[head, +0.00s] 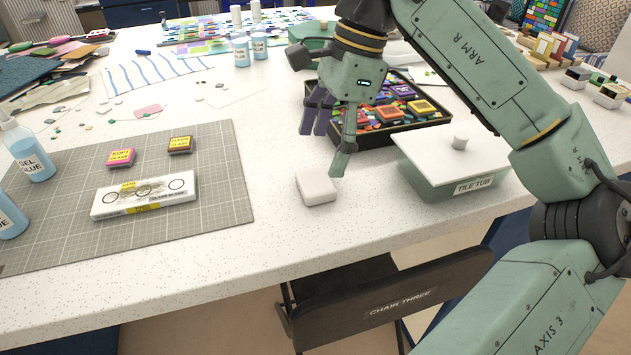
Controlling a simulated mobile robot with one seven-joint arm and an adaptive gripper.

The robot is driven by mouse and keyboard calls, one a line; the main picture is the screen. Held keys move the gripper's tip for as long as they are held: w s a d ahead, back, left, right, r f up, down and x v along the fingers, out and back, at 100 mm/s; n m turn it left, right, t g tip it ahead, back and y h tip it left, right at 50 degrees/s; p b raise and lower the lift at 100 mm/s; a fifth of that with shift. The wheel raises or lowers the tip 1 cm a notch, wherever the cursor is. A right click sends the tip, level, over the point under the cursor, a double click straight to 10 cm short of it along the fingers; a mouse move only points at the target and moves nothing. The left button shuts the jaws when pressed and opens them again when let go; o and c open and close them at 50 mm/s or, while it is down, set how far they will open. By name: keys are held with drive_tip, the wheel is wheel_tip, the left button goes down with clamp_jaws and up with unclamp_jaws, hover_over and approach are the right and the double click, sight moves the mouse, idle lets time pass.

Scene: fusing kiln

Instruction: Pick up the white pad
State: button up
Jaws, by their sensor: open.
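The white pad (316,187) is a small rounded block. It lies flat on the speckled white table, near the front edge and left of the tile tub. My gripper (328,150) points down just behind and above the pad, with its jaws open. One green fingertip comes down close to the pad's back right corner in the picture; I cannot tell whether it touches. Purple finger-like pieces show at the gripper's left side. The pad is not between the fingers, and its top is mostly in plain view.
The lidded tile tub (455,188) stands right of the pad. A black tray (440,120) of colored tiles lies behind my gripper. A grey cutting mat (225,195) with a white box (143,196) lies left. A dark chair (390,300) stands at the front edge.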

sight(316, 180)
drive_tip(key=shift+s+p+x, duration=0.15)
drive_tip(key=shift+p+x, duration=0.2)
drive_tip(key=shift+x, duration=1)
drive_tip(key=shift+s+p+x, duration=0.1)
drive_tip(key=shift+p+x, duration=0.2)
drive_tip(key=shift+x, duration=1.1)
drive_tip(key=shift+d, duration=0.1)
drive_tip(key=shift+c, duration=0.4)
drive_tip(key=c, duration=1)
